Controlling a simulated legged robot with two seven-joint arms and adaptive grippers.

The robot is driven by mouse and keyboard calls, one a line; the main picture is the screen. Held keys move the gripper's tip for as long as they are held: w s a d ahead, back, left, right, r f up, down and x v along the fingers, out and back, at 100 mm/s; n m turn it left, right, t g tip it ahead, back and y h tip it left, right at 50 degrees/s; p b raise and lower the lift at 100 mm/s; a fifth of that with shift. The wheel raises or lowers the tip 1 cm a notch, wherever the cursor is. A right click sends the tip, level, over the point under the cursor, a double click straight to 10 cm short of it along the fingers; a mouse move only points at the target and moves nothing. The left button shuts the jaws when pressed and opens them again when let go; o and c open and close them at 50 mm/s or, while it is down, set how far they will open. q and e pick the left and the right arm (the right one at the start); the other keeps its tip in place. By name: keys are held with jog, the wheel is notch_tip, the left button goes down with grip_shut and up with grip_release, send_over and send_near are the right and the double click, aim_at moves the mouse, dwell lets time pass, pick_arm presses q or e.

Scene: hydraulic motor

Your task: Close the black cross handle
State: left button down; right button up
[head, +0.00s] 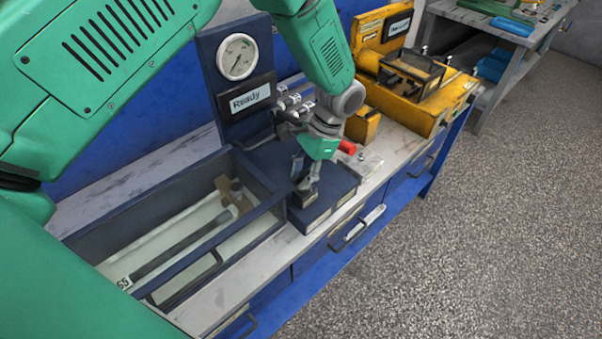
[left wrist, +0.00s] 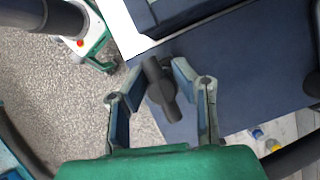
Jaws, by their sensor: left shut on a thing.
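The black cross handle (left wrist: 160,85) shows in the left wrist view between the two fingers of my left gripper (left wrist: 158,82). One arm of the handle points up and the other down in that picture. In the head view my left gripper (head: 305,190) reaches down to the front corner of the dark blue block (head: 335,195) and is shut on the handle there. The gripper largely hides the handle in the head view. My right gripper is in neither view.
A dark blue trough (head: 75,245) with a white inside and a rod lies to the left. Behind stands a panel with a gauge (head: 237,57) and a "Ready" sign (head: 250,98). A red grip (head: 347,147) and a yellow machine (head: 400,100) lie to the right. Floor is clear in front.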

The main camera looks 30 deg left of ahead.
pick_arm(q)
jog(key=shift+w+d+r+m+t, duration=0.15)
jog(key=shift+w+m+t, duration=0.15)
jog(key=shift+w, duration=0.35)
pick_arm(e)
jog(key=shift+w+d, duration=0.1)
pick_arm(q)
jog(key=c, duration=1.6)
grip_release()
jog(key=o, duration=0.3)
jog(key=shift+d, duration=0.1)
jog(key=shift+f, duration=0.2)
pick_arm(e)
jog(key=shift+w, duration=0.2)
pick_arm(q)
jog(key=shift+r, duration=0.2)
jog(key=v, duration=1.1)
jog(key=shift+w+d+r, duration=0.15)
jog(key=shift+w+d, duration=0.1)
jog(key=shift+w, duration=0.1)
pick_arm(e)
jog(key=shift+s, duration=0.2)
